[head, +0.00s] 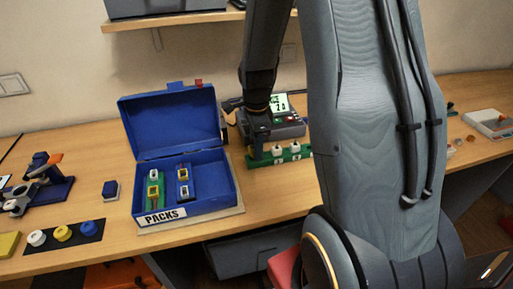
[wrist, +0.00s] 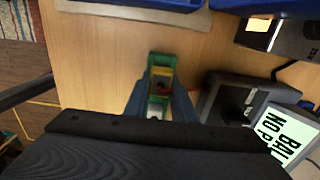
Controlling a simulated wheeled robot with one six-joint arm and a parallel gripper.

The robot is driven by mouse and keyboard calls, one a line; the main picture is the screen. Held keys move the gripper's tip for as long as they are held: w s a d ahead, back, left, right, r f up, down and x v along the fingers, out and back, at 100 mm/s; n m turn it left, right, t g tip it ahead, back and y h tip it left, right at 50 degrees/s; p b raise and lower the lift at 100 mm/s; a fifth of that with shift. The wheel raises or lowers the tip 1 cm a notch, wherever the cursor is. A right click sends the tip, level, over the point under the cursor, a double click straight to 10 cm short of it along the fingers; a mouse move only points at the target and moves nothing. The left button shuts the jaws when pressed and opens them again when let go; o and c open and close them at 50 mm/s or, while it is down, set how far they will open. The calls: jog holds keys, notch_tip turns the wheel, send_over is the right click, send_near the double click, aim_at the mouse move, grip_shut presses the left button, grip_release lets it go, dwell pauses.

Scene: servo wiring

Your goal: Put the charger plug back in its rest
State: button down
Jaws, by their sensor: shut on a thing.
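My gripper (head: 257,146) points down at the left end of a green strip (head: 293,155) in front of the charger (head: 285,126). The wrist view shows its two blue fingers (wrist: 160,100) closed on a small part that looks like the charger plug (wrist: 161,88). The plug is mostly hidden between the fingers, with green and yellow surfaces around it. I cannot tell whether it is seated or apart from the green part. The charger's lit screen (wrist: 288,138) shows at the right of the wrist view.
An open blue PACKS box (head: 226,190) stands left of the gripper, holding a green pack (head: 147,196) and a blue pack (head: 190,190). A small dark blue block (head: 111,189) and a dark mat (head: 75,245) with round knobs lie further left. A shelf (head: 180,20) hangs above.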

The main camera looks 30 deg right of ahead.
jog(key=shift+f, duration=0.45)
jog(key=c, duration=1.4)
grip_release()
jog(key=shift+r+b, duration=1.15)
jog(key=shift+r, duration=2.8)
